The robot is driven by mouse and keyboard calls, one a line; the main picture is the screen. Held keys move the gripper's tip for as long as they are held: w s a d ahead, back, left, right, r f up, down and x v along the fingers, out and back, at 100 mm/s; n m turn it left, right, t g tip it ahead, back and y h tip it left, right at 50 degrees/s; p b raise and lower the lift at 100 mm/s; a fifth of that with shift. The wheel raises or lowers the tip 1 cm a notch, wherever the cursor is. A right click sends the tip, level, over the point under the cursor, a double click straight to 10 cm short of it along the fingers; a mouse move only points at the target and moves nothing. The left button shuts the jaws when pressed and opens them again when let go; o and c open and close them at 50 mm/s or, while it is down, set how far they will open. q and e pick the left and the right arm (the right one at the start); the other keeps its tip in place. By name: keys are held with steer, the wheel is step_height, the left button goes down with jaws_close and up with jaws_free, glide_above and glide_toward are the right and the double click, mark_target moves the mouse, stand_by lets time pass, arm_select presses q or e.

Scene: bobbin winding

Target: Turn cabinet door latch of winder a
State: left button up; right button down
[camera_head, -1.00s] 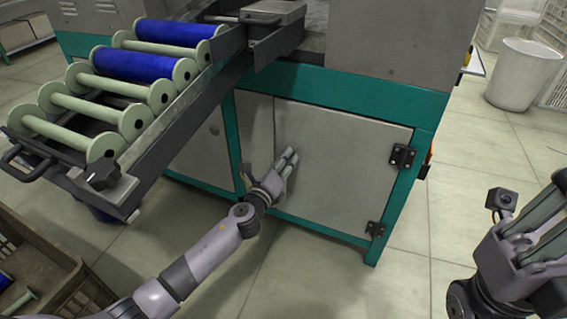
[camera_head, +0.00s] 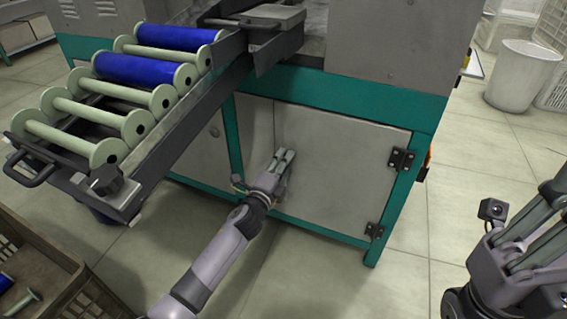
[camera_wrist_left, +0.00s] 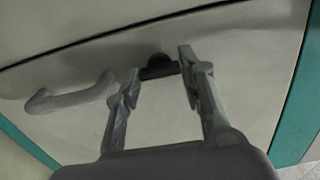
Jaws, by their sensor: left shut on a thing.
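The grey cabinet door (camera_head: 340,165) of the winder is closed in its teal frame. My left gripper (camera_head: 285,158) is at the door's upper left part. In the left wrist view, a small dark latch (camera_wrist_left: 158,66) sits between its fingertips (camera_wrist_left: 160,68), and the gripper is shut on it. The latch is hidden by the gripper in the head view. A pale curved door handle (camera_wrist_left: 70,98) shows left of the fingers in the wrist view. My right gripper (camera_head: 540,225) is at the right edge, away from the door, its fingertips partly cut off.
Two black hinges (camera_head: 400,158) (camera_head: 374,230) are on the door's right side. A sloping rack (camera_head: 165,130) with pale and blue bobbins juts out at the left above my left arm. A brown crate (camera_head: 60,265) stands at lower left.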

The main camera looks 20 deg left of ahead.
arm_select(q)
steer(key=shift+n, duration=0.3)
steer(key=o, duration=1.1)
steer(key=shift+o, duration=0.2)
steer(key=s+a, duration=0.1)
steer(key=s, duration=1.1)
steer(key=shift+a, duration=0.25)
